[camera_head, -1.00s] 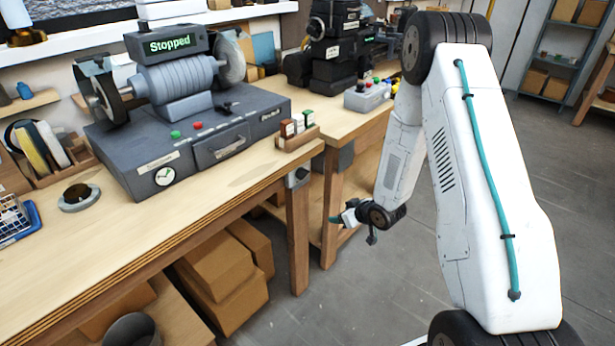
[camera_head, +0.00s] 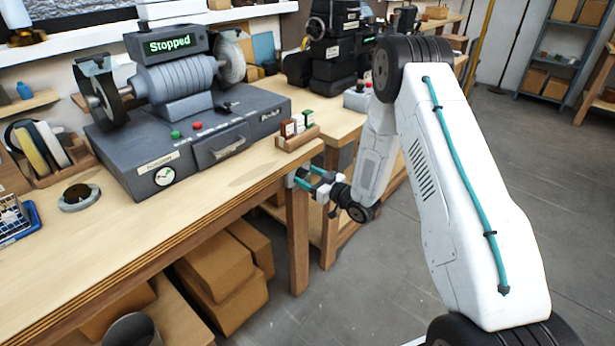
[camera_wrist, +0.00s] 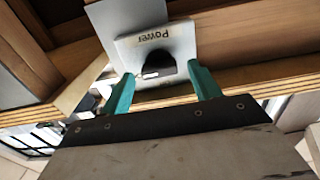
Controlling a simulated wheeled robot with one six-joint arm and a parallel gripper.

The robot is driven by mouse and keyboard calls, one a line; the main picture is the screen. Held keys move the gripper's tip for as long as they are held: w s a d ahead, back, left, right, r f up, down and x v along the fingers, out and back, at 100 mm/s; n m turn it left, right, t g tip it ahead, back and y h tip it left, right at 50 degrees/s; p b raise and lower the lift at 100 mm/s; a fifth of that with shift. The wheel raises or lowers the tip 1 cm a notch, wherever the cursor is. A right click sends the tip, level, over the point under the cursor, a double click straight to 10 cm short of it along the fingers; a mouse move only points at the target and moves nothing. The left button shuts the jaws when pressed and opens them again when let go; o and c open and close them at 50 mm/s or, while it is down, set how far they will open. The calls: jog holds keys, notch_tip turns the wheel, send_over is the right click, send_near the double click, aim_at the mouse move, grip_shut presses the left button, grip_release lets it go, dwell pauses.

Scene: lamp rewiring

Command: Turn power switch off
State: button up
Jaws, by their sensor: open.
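The power switch (camera_wrist: 158,66) is a black knob on a light plate labelled "Power", seen upside down in the wrist view. In the head view its box (camera_head: 292,180) shows only in part at the end of the workbench, below the top. My gripper (camera_wrist: 162,85) is open, with one teal finger on each side of the knob in the picture. I cannot tell whether the fingers touch it. My gripper also shows in the head view (camera_head: 311,178), close to the bench leg.
A grey grinder (camera_head: 185,125) on the workbench (camera_head: 200,225) displays "Stopped". A small wooden holder with bottles (camera_head: 297,138) stands near the bench corner. Cardboard boxes (camera_head: 220,265) fill the space below. The floor (camera_head: 400,270) by my arm is clear.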

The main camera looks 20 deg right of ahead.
jog(key=shift+w+a, duration=0.2)
jog(key=shift+w, duration=0.2)
jog(key=c, duration=1)
